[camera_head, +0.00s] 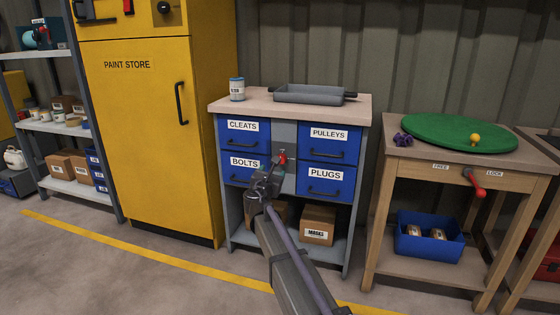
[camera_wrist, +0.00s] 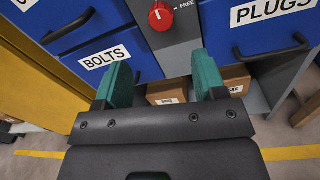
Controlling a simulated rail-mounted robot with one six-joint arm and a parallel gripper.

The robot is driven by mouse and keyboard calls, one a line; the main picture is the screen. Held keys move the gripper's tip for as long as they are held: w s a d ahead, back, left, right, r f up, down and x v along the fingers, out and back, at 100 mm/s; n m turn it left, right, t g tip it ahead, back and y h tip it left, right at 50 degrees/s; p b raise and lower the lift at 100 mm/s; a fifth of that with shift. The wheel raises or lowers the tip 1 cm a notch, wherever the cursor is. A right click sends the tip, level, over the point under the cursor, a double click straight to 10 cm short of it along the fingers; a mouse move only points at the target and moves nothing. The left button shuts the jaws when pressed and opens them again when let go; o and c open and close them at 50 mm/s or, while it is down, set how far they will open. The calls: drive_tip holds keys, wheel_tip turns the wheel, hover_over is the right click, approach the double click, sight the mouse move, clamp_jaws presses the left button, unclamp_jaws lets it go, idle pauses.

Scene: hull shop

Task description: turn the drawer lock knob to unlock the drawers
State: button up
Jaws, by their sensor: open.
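The drawer lock knob is red with a white mark; it sits on the grey panel between the drawer columns, at the top middle of the wrist view (camera_wrist: 161,16). The word FREE is printed to its right. In the head view a small red bit of the knob (camera_head: 283,157) shows just above my gripper (camera_head: 270,178). In the wrist view my gripper (camera_wrist: 164,84) is open and empty, its two green fingers apart, with the knob beyond and above the fingertips. The blue drawers CLEATS (camera_head: 242,138), PULLEYS (camera_head: 328,146), BOLTS (camera_head: 237,168) and PLUGS (camera_head: 326,188) are shut.
A grey tray (camera_head: 310,94) and a can (camera_head: 237,89) stand on the bench top. Cardboard boxes (camera_head: 317,226) lie on the shelf below. A yellow paint cabinet (camera_head: 135,150) stands left. A wooden table (camera_head: 400,158) with a red crank handle (camera_head: 477,186) stands right.

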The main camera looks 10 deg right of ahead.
drive_tip(key=x, duration=1.1)
drive_tip(key=shift+c, duration=0.3)
drive_tip(key=c, duration=0.9)
drive_tip(key=shift+o, duration=0.2)
